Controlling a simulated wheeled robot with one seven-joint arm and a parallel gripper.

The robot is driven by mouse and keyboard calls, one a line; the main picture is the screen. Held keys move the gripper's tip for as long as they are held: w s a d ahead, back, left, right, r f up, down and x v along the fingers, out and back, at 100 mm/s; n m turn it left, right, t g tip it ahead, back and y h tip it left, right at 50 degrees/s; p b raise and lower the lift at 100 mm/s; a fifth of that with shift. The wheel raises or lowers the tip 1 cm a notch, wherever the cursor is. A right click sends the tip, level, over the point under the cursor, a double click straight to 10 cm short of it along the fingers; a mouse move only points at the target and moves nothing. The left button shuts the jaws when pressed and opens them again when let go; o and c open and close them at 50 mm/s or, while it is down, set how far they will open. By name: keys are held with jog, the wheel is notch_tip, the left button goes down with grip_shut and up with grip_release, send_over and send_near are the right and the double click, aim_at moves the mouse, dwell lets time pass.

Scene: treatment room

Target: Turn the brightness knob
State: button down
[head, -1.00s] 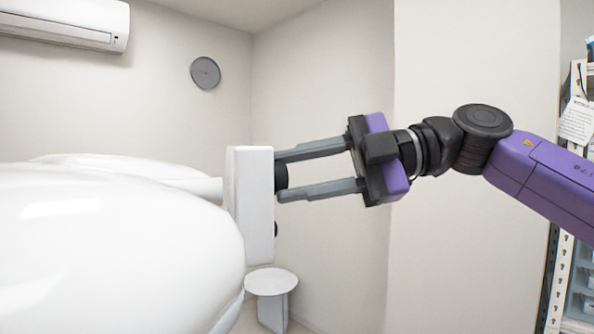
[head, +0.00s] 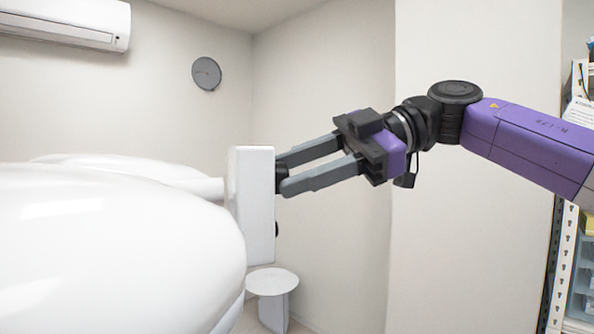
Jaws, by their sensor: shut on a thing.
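The brightness knob (head: 279,176) is a small black knob on the right face of a white upright panel (head: 252,205). It is mostly hidden between the fingers. My gripper (head: 281,176) has long grey fingers reaching left to the panel, one on each side of the knob, and is shut on it. The gripper is rolled, so its near finger is lower and closer to the camera. A second small black part (head: 276,229) shows lower on the panel's right edge, apart from the fingers.
A large glossy white rounded body (head: 110,250) fills the left foreground, joined to the panel by a white arm. A round white stool or table (head: 271,282) stands below. A shelf (head: 580,270) stands at the far right. Free space lies under my arm.

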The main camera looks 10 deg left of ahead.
dwell(0.3)
jog(key=c, duration=0.9)
grip_release()
jog(key=shift+d, duration=0.1)
jog(key=v, duration=0.7)
jog(key=shift+w+d+b, duration=0.15)
jog(key=shift+d+b, duration=0.05)
jog(key=shift+b, duration=0.2)
